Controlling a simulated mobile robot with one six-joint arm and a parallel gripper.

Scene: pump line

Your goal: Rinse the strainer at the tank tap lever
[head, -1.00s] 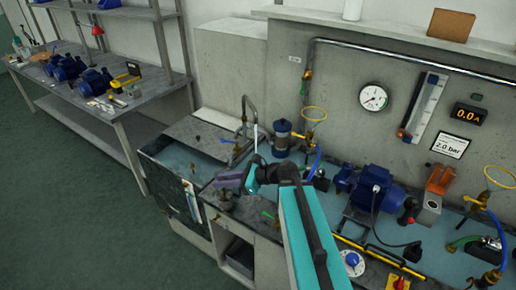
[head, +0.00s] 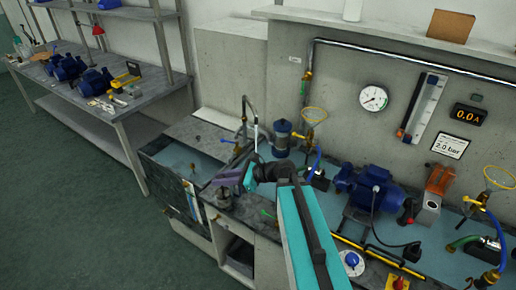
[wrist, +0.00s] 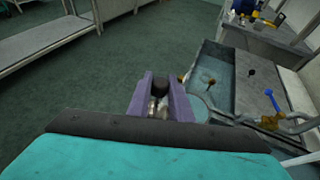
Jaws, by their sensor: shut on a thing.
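My gripper (head: 227,179), with purple fingers, is over the front edge of the counter, just in front of the tank. The fingers also show in the wrist view (wrist: 161,98). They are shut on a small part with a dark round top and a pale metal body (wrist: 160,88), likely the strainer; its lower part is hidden. The tank (head: 178,158) is an open basin with a blue-grey floor. In the wrist view the tank (wrist: 212,72) lies right of the fingers. A brass tap (wrist: 271,121) with a blue lever (wrist: 273,99) is at its right side.
A grey bent pipe (head: 244,112) rises behind the tank. A blue-grey canister (head: 282,138) and a blue pump (head: 366,187) stand to the right on the bench. A side table (head: 128,103) with several blue motors is at the left. The green floor between is clear.

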